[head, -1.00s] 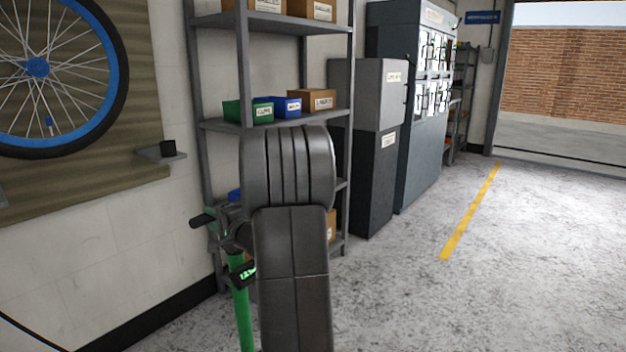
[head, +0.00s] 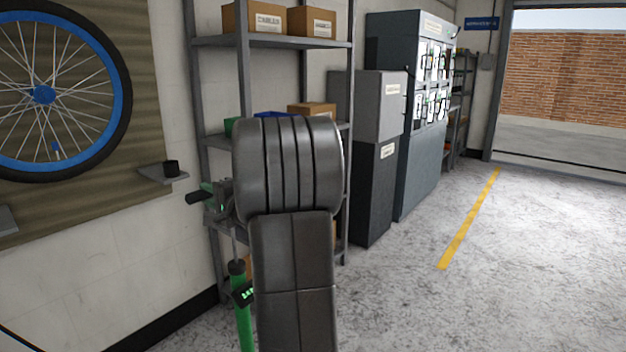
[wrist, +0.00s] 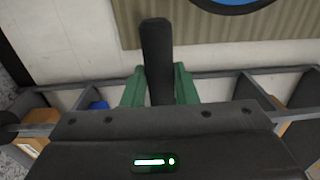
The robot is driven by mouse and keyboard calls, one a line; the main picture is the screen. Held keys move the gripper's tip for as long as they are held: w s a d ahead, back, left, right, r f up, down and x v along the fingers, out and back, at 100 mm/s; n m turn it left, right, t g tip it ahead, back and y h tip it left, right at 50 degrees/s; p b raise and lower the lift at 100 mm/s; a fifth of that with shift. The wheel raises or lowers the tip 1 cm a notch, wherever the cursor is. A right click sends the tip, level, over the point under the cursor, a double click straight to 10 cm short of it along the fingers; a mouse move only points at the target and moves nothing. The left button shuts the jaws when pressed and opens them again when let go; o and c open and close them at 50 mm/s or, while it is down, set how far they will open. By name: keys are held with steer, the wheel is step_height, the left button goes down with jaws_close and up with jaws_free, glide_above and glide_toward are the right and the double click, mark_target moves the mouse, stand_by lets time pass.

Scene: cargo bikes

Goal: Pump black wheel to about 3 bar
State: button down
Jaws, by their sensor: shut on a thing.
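A green floor pump (head: 242,318) stands upright below my arm in the head view. A small display (head: 247,294) on it is lit green, but its digits are too small to read. The pump's black handle (head: 197,197) is above the body, with a length of thin rod (head: 235,247) bare between them. My gripper (head: 212,196) is partly hidden behind my arm. In the wrist view its green fingers (wrist: 158,88) are shut on the black handle (wrist: 156,45). I cannot make out a black wheel for certain; a thin black curve (head: 28,333) shows at lower left.
A blue-rimmed wheel (head: 43,95) with a dark tyre hangs on a wall board. A small shelf (head: 160,176) with a black cup juts out beside it. Metal shelving (head: 199,100) with boxes stands behind the pump, with cabinets (head: 373,185) beyond. The floor at right is clear.

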step_height(320, 180, down, 21)
steer(key=b, duration=0.9)
steer(key=c, duration=0.8)
jaws_free()
steer(key=shift+r, duration=0.15)
steer(key=v, duration=0.9)
steer(key=x, duration=0.9)
steer(key=shift+r, duration=0.2)
